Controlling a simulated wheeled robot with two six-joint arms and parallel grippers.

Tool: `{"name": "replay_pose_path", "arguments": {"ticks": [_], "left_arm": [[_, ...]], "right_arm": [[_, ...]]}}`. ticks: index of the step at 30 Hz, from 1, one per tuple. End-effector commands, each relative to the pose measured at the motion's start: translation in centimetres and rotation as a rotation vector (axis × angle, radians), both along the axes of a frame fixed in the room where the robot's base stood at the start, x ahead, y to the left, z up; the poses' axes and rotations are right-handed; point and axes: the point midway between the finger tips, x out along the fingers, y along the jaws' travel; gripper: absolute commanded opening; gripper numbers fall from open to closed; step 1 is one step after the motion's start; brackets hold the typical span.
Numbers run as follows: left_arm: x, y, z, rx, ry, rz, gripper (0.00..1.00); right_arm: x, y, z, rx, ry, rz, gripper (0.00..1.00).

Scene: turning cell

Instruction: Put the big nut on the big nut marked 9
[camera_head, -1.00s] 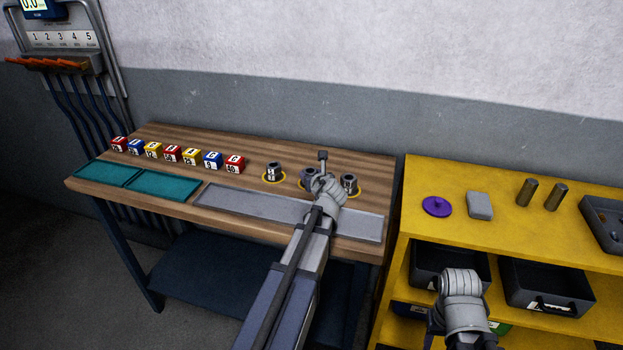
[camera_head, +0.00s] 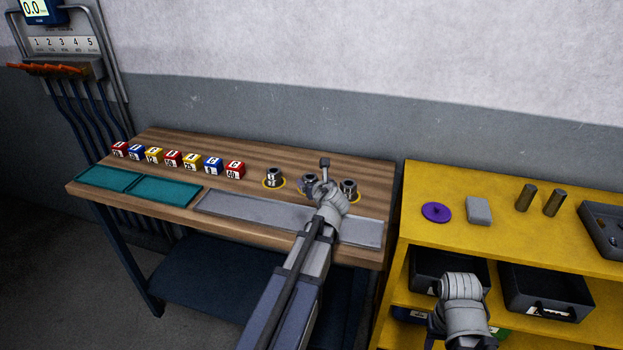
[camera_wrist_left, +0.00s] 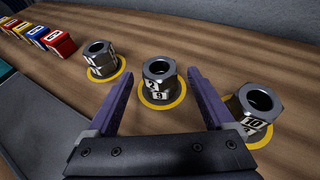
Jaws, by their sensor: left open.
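Three dark steel nut stacks stand on yellow rings on the wooden bench. The middle stack has an upper big nut (camera_wrist_left: 158,69) resting on the big nut marked 9 (camera_wrist_left: 160,95); it looks upright and roughly centred. In the head view this stack (camera_head: 309,181) is partly covered by my left gripper (camera_head: 320,177). My left gripper's purple fingers (camera_wrist_left: 159,82) are open, one on each side of the middle stack, with gaps to it. The left stack (camera_wrist_left: 101,58) and the right stack marked 10 (camera_wrist_left: 256,105) stand apart. My right arm shows, but its fingers are hidden.
A row of coloured marked cubes (camera_head: 173,158) stands left of the nuts. Teal trays (camera_head: 165,190) and a long grey tray (camera_head: 235,205) lie along the bench front. A yellow shelf (camera_head: 450,240) stands to the right with a purple disc, a grey block and two cylinders.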

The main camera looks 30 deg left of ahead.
Motion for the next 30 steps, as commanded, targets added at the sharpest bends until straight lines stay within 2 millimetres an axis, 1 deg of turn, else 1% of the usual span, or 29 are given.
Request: {"name": "replay_pose_path", "arguments": {"ticks": [1,3,9,12,18,30], "left_arm": [[-1.2,-0.8,0.9,0.001,0.001,-0.003,0.87],[-2.2,-1.9,1.5,-0.001,0.001,-0.003,0.87],[-4.8,-4.3,2.9,-0.001,0.001,-0.002,0.87],[-5.7,-5.2,3.4,0.0,0.0,-0.002,0.87],[-6.6,-6.2,3.8,-0.001,0.0,-0.001,0.87],[-6.7,-6.3,3.8,0.0,0.0,0.0,0.87]], "right_arm": [[0.0,0.0,0.9,0.0,0.0,0.0,0.5],[0.0,0.0,1.5,0.0,0.0,0.0,0.5],[0.0,0.0,2.9,0.0,0.0,0.0,0.5],[0.0,0.0,3.4,0.0,0.0,0.0,0.5],[0.0,0.0,3.8,0.0,0.0,0.0,0.5],[0.0,0.0,3.8,0.0,0.0,0.0,0.5]]}}
